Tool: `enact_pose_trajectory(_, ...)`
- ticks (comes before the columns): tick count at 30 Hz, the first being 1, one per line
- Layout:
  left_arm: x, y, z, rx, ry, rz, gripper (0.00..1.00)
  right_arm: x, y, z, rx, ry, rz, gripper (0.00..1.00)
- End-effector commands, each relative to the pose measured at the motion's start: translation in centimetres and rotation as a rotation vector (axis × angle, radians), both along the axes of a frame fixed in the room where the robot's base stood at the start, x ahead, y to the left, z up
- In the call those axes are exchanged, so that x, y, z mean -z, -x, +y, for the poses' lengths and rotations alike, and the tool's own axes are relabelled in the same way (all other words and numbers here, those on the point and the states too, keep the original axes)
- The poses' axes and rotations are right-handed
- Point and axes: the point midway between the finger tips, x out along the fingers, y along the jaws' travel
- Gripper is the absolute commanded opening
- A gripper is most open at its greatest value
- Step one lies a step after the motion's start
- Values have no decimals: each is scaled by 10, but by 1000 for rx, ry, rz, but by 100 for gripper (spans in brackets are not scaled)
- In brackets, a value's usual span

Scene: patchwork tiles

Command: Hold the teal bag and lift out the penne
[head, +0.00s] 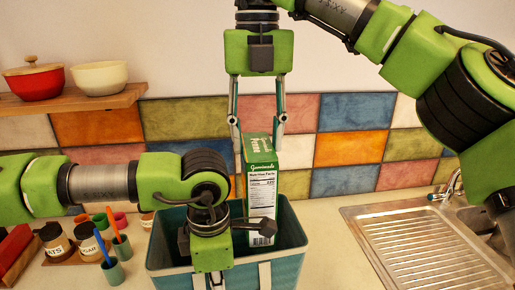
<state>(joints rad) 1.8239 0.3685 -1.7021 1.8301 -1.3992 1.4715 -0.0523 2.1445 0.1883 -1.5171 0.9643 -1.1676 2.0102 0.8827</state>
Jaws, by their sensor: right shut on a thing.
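The teal bag (160,254) stands open on the counter, its dark inside showing at the top. The penne (262,196), a green and white box with a nutrition label, is upright with its lower part within the bag's opening; its upper part rises above the rim. My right gripper (259,132) points down from above and is shut on the box's top, one finger at each side. My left gripper (215,284) is at the bag's front wall, pointing down. Its fingertips are cut off by the bottom edge, and its wrist covers part of the bag and box.
A metal sink with a ridged drainer (425,250) is at the right. At the left are jars (54,241), small cups (122,246) and a red box (14,250). A wooden shelf (70,103) above holds a red pot (34,81) and a cream bowl (100,78).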

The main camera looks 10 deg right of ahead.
Motion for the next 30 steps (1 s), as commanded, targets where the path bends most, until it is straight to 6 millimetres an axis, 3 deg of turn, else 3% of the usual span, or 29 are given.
enact_pose_trajectory(18, 0, -1, 0, -1, 0, -2, 0, -55, 0, 0, 3, 4, -1, 0)
enact_pose_trajectory(28, 0, -1, 0, -1, 0, -2, 0, -61, 0, 0, 0, -2, -3, 0)
enact_pose_trajectory(30, 0, -1, 0, -1, 0, -2, 18, -61, 0, 0, 0, -2, -3, 0)
